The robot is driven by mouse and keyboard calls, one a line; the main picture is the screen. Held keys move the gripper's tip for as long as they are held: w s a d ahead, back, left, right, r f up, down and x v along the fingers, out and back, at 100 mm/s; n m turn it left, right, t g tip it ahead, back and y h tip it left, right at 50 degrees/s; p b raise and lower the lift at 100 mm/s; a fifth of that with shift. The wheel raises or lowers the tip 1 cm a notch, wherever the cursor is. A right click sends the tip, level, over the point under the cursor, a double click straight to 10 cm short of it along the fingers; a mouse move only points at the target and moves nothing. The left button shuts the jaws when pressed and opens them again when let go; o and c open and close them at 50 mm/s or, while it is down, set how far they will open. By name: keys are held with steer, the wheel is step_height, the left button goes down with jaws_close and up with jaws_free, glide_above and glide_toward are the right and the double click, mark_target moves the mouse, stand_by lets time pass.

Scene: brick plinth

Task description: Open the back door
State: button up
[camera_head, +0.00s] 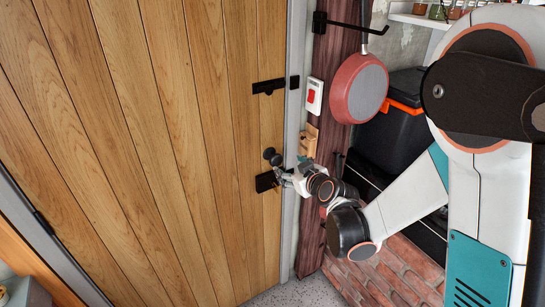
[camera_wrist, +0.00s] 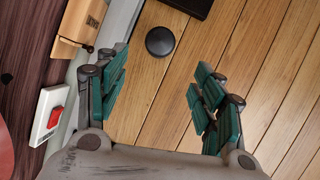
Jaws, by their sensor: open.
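The back door (camera_head: 165,130) is made of upright wooden planks and looks shut against its grey frame. Near its right edge it has a black round knob (camera_head: 268,153), a black plate (camera_head: 265,182) below it, and a black bolt (camera_head: 268,87) higher up. My gripper (camera_head: 279,178) is at the door's right edge, close to the knob and the plate. In the wrist view my gripper (camera_wrist: 160,95) is open, with green-padded fingers apart and nothing between them. The knob (camera_wrist: 160,41) shows beyond the fingertips, and part of the black plate (camera_wrist: 188,6) shows at the top.
A white switch with a red button (camera_head: 314,96) and a small wooden box (camera_head: 308,139) are on the wall right of the door. A red pan (camera_head: 358,88) hangs from a hook there. A black and orange bin (camera_head: 393,120) stands behind. Floor shows below the door.

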mark_target(278, 161)
steer(key=b+x, duration=0.2)
steer(key=x, duration=1.1)
steer(key=shift+w+a+f, duration=0.1)
steer(key=shift+w+f, duration=0.05)
jaws_close()
